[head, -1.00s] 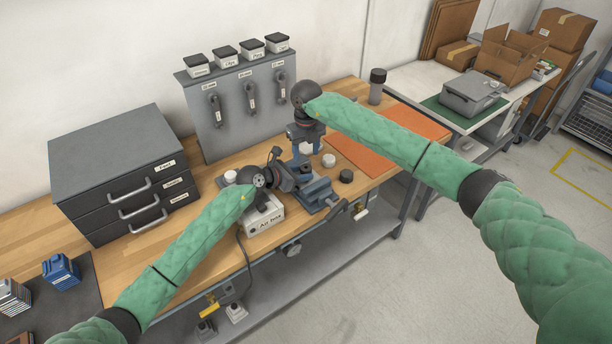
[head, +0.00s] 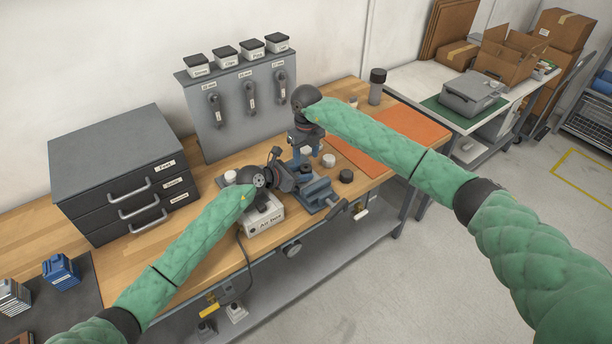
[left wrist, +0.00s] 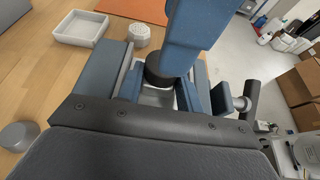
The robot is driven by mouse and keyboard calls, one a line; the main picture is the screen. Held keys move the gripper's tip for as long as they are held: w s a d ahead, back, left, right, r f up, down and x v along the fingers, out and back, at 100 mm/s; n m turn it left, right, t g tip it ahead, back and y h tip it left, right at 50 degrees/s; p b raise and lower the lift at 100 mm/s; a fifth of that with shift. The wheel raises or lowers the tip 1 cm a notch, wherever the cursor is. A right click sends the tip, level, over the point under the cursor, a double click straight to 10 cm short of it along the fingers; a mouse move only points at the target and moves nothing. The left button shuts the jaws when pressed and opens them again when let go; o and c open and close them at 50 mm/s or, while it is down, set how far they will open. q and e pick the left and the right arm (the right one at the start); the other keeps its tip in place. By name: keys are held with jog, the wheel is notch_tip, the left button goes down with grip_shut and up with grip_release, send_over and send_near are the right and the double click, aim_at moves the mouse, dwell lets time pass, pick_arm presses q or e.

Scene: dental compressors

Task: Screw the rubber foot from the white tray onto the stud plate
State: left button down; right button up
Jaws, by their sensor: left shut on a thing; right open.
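The white tray (left wrist: 80,28) looks empty in the left wrist view. A dark round piece that looks like the rubber foot (left wrist: 157,74) sits in the middle of that view, over a pale metal surface that may be the stud plate (left wrist: 158,97). My left gripper (head: 292,183) is low at the vise and shut on what seems to be the plate; its hold is partly hidden. My right gripper (head: 304,150) points down from above, open. Its blue finger (left wrist: 195,38) stands right at the dark piece and covers part of it. I cannot tell how the piece is seated.
The grey-blue vise (head: 318,190) has its handle at the right. A pale ribbed knob (left wrist: 139,35) stands beside the tray, a grey one (left wrist: 18,135) at the left. A dark-topped knob (head: 345,176) stands right of the vise. The orange mat (head: 400,130) is clear.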

aim_at(306, 167)
notch_tip(306, 167, down, 5)
dwell(0.3)
jog(key=c, duration=1)
jog(key=shift+m, duration=1.7)
jog(key=o, duration=1.1)
jog(key=shift+r, duration=0.1)
